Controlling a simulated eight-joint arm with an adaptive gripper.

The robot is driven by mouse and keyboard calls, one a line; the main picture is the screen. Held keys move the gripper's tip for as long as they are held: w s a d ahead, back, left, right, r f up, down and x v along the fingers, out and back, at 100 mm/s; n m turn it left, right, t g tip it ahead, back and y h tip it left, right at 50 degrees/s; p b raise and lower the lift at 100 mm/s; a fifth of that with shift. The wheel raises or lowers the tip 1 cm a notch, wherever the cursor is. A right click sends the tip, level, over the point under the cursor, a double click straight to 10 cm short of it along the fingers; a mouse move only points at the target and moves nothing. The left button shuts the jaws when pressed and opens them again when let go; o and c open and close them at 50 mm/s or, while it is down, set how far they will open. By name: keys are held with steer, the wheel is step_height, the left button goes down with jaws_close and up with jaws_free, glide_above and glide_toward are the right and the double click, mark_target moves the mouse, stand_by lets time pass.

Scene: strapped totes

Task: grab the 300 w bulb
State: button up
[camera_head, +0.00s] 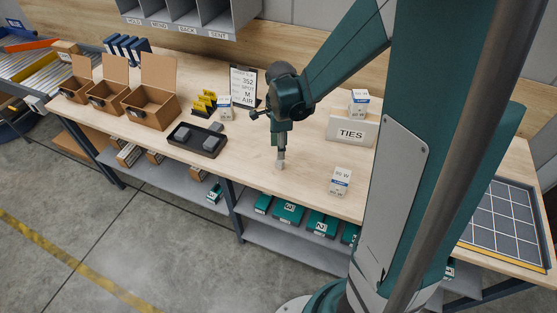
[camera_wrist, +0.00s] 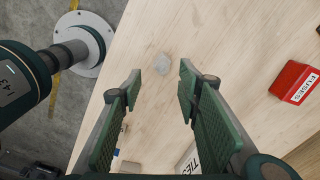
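My gripper (camera_head: 281,157) points down over the front middle of the bench. In the wrist view my gripper (camera_wrist: 159,76) is open, with nothing between its fingers. Small white-and-blue boxes carry watt labels that I cannot read surely: one (camera_head: 340,181) right of my gripper on the bench, one (camera_head: 359,103) by the TIES bin, and one (camera_head: 225,108) beside the yellow cards. I cannot tell which is the 300 W one.
A TIES bin (camera_head: 352,131) stands at the back right. A dark tray (camera_head: 197,140) with grey items and open cardboard boxes (camera_head: 151,104) are left. A sign (camera_head: 243,87) stands behind my gripper. A red FUSES box (camera_wrist: 294,82) shows in the wrist view. The bench around my gripper is clear.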

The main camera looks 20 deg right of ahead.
steer(key=shift+w+d+f+m, duration=0.1)
steer(key=shift+f+m, duration=0.2)
steer(key=shift+f, duration=0.2)
steer(key=shift+f, duration=0.15)
steer(key=shift+f, duration=1.1)
steer(key=shift+f, duration=0.1)
steer(key=shift+w+f, duration=0.15)
steer(key=shift+f, duration=2.35)
steer(key=shift+c, duration=0.7)
steer(key=c, duration=0.7)
